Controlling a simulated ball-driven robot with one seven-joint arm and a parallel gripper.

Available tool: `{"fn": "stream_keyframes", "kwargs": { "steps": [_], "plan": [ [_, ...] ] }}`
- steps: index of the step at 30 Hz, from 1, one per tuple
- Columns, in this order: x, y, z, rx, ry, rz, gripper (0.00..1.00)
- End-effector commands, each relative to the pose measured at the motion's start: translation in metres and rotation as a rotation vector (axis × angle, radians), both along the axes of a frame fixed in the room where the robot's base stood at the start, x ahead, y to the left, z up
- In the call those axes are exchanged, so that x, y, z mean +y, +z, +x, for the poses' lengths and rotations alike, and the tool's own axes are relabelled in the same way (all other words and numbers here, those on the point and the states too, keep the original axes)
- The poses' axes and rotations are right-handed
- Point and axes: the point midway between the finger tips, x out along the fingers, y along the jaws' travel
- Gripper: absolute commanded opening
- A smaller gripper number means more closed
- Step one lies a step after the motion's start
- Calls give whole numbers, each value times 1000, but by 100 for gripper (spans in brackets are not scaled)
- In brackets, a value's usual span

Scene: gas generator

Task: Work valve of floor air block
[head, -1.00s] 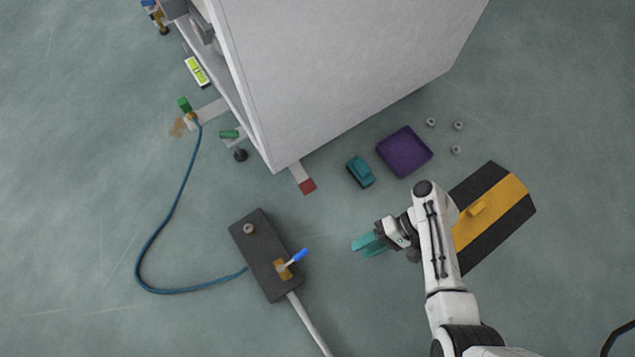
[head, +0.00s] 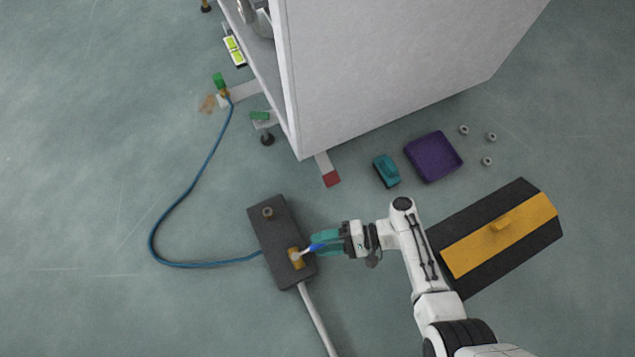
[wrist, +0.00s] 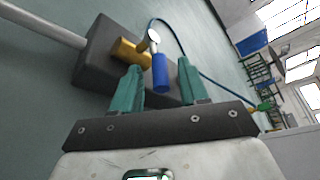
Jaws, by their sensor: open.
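The floor air block (head: 272,225) is a dark grey box on the floor, left of my gripper in the head view. It also shows in the wrist view (wrist: 97,62). A brass valve (head: 296,258) sits on it, and its blue-tipped handle (head: 316,247) points right toward my gripper. My gripper (head: 325,244) has teal fingers and is open at the handle. In the wrist view the blue handle (wrist: 160,73) stands between the two open fingers (wrist: 160,88), nearer the left one. I cannot tell whether a finger touches it.
A blue hose (head: 190,190) and a grey pipe (head: 316,318) run from the block. A large white cabinet (head: 390,70) stands behind.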

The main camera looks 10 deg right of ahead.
Motion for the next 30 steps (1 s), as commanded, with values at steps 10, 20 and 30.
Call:
{"fn": "stream_keyframes", "kwargs": {
  "steps": [10,20,30],
  "plan": [
    [19,-4,1,1,0,0,44],
    [19,-4,1,1,0,-1,30],
    [19,-4,1,1,-1,-1,0]
  ]
}}
